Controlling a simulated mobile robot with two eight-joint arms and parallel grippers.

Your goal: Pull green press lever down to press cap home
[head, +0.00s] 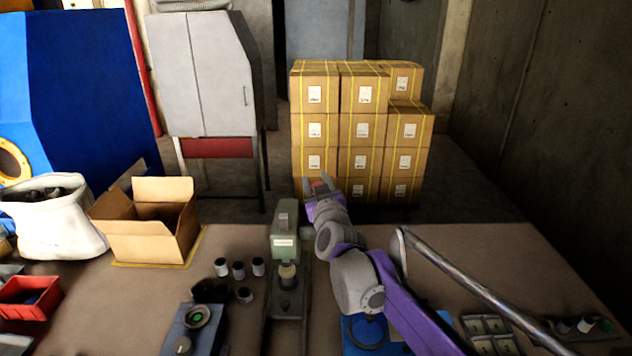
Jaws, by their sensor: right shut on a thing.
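The green press (284,238) stands upright at the middle of the table, with a pale label on its head. A beige round piece (288,271) sits under the head, above the dark press base (287,304). My right gripper (320,187) is raised beyond and to the right of the press head. It is shut on a small red-orange knob, apparently the end of the press lever. The fingers and my arm hide most of the lever. Whether the cap is seated cannot be told. My left gripper is out of view.
A grey-blue device (190,333) is at the front left. An open cardboard box (150,240) and white sack (55,235) lie farther left. A metal tube (470,283) slants across the right.

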